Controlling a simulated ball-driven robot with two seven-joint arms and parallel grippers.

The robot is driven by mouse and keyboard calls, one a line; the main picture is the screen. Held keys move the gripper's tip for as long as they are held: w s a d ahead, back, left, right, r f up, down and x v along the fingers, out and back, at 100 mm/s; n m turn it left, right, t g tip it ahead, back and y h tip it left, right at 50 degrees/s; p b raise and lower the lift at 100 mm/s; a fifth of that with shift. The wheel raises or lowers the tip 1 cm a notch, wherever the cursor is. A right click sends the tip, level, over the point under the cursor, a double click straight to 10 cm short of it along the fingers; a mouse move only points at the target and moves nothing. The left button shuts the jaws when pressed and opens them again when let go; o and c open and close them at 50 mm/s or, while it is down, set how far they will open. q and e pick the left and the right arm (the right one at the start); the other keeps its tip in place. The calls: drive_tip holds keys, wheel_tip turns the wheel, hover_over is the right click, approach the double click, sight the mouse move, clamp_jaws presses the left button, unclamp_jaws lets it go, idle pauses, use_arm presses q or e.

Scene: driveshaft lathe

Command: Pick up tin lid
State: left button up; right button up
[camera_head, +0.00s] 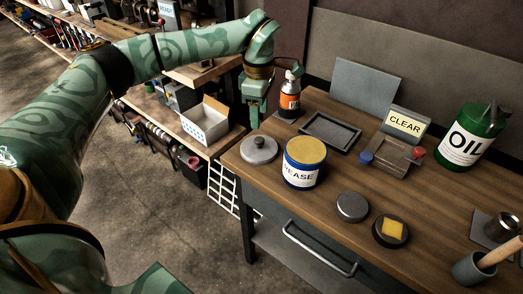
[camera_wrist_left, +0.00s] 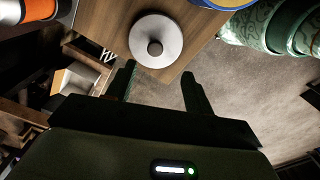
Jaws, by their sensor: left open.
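A round grey metal lid with a dark knob (camera_head: 259,149) lies on the wooden workbench, near its left edge. The lid also shows in the left wrist view (camera_wrist_left: 156,41), just beyond the fingertips. A flat round grey tin or lid (camera_head: 352,206) lies near the front edge, beside an open round tin (camera_head: 382,240) with a yellow block in it. My left gripper (camera_head: 254,124) is open and empty; it hangs behind the knobbed lid, apart from it. In the left wrist view its two fingers (camera_wrist_left: 159,72) are spread. My right gripper is not in view.
A blue-and-yellow grease can (camera_head: 303,172) stands close right of the knobbed lid. An orange bottle (camera_head: 289,103), a dark tray (camera_head: 331,131), a CLEAR sign (camera_head: 404,122) and a green oil can (camera_head: 469,138) stand farther back. A cup (camera_head: 473,269) is at right.

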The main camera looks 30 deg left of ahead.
sight(259, 139)
use_arm(q)
wheel_tip(259, 139, down, 4)
drive_tip(key=shift+b, duration=0.4)
drive_tip(key=f, duration=0.1)
drive_tip(key=f+b, duration=0.1)
drive_tip(key=f, duration=0.1)
drive_tip(key=f+b, duration=0.1)
drive_tip(key=f, duration=0.1)
drive_tip(key=shift+w+a+f, duration=0.25)
drive_tip(key=shift+w+a, duration=0.05)
drive_tip(key=shift+w, duration=0.1)
drive_tip(key=shift+s+r, duration=0.1)
drive_tip(key=shift+r, duration=0.05)
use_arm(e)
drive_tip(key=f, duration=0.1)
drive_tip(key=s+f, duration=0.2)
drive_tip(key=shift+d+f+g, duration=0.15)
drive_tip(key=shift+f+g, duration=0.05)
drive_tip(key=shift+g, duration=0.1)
use_arm(q)
clamp_jaws()
